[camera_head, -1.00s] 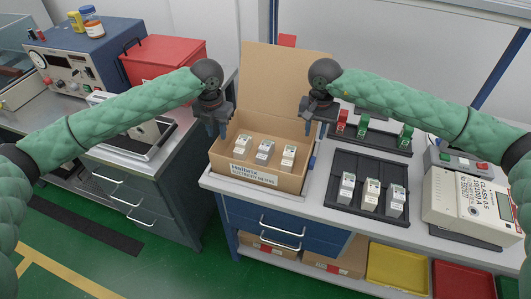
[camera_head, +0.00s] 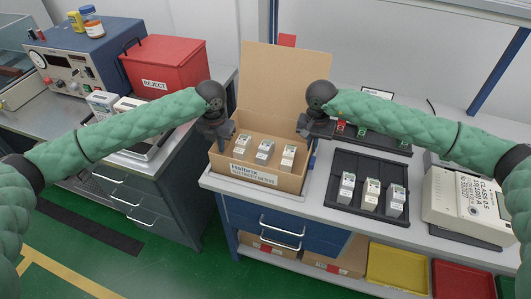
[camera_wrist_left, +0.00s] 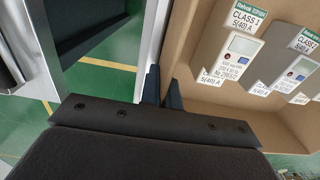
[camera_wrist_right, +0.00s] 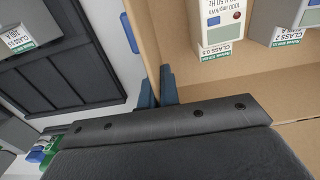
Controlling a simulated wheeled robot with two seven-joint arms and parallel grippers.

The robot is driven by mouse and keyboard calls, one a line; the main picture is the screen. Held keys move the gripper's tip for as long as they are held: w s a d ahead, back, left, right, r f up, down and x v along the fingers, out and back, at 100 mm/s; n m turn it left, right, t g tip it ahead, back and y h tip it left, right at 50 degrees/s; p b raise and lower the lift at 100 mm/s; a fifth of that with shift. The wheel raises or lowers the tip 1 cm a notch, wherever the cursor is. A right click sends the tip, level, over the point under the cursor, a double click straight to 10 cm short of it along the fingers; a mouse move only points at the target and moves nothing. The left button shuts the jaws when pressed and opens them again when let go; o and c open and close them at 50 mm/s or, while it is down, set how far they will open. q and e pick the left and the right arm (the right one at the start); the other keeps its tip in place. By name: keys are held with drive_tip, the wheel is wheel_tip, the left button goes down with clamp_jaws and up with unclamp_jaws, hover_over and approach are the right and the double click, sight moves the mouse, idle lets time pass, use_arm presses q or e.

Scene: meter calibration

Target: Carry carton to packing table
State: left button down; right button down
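The open cardboard carton (camera_head: 289,182) stands on the bench with its tall back flap up and a white label on its front. Three grey-white meters (camera_head: 264,151) stand in a row inside it. My left gripper (camera_head: 222,142) is at the carton's left wall; in the left wrist view its fingers (camera_wrist_left: 163,90) sit close together, one on each side of that wall. My right gripper (camera_head: 309,138) is at the right wall; in the right wrist view its fingers (camera_wrist_right: 157,90) pinch that wall likewise. I cannot tell which surface is the packing table.
A black tray (camera_head: 331,192) with three meters lies right of the carton, with a beige instrument (camera_head: 462,207) beyond it. On the left bench are a red REJECT bin (camera_head: 172,65) and a blue instrument (camera_head: 85,57). Green floor (camera_head: 130,270) is open at front left.

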use_arm(q)
drive_tip(key=shift+r, duration=0.2)
use_arm(e)
drive_tip(key=shift+r, duration=0.2)
